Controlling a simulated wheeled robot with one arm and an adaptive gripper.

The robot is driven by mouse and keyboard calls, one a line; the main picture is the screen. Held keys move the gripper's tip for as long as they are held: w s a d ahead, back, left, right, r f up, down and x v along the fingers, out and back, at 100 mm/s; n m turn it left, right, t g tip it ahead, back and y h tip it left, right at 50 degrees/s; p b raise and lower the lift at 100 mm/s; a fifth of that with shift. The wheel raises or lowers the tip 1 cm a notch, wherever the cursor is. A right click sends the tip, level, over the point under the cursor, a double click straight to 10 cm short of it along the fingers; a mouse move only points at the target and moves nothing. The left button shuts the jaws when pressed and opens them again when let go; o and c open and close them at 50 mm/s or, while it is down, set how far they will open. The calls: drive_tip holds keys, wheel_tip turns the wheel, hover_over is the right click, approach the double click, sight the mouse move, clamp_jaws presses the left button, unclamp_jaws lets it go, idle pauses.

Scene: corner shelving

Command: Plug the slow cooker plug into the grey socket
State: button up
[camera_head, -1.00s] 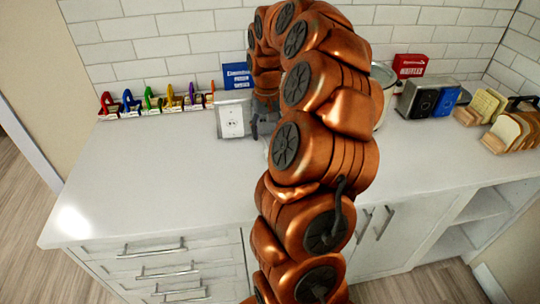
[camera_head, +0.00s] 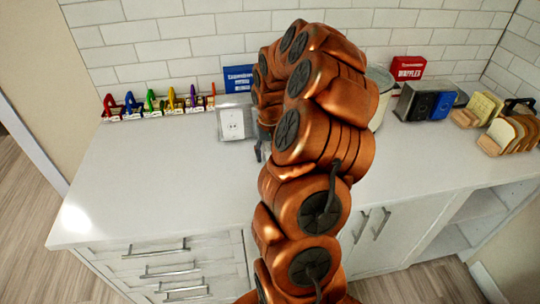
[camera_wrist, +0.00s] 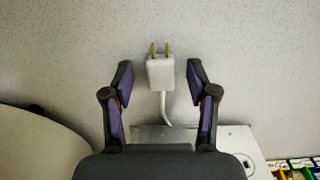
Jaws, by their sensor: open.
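A white plug (camera_wrist: 160,72) with two brass prongs lies on the pale counter in the wrist view, prongs pointing to the top of the picture. Its white cord (camera_wrist: 165,108) runs down the picture from it. My gripper (camera_wrist: 160,80) is open, with one finger on each side of the plug and a gap on both sides. In the head view my gripper (camera_head: 260,150) is mostly hidden behind my arm. The socket (camera_head: 232,124) has a white outlet face on a grey box, left of my gripper. A pale round pot (camera_head: 380,96), perhaps the slow cooker, is partly hidden behind my arm.
Colourful letter-shaped pieces (camera_head: 155,103) stand in a row left of the socket. A blue box (camera_head: 238,78) stands behind it. A toaster (camera_head: 415,102), a red box (camera_head: 408,68) and bread slices (camera_head: 515,132) are at right. The counter's left front (camera_head: 150,185) is clear.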

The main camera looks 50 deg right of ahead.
drive_tip(key=shift+c, duration=0.4)
clamp_jaws()
